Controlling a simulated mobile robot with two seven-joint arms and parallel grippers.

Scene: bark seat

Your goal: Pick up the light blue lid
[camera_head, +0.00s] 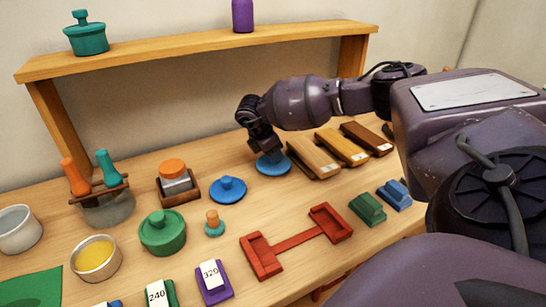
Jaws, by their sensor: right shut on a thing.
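The light blue lid (273,167) is a flat round disc on the bench, left of the wooden boards. My right gripper (269,153) is directly over it, pointing down, and is shut on it; the fingers hide the grip itself. The lid looks level and at or very near the bench top; I cannot tell whether it is clear of it. A darker blue lid with a knob (228,189) lies just to the left and nearer. My left gripper is not in view.
Several wooden boards (314,157) lie right of the gripper. A green lidded pot (162,232), a small peg with an orange top (214,223) and a red double-ended tray (297,241) stand nearer. A wooden shelf (190,53) spans the back. An orange-topped block holder (177,181) is left.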

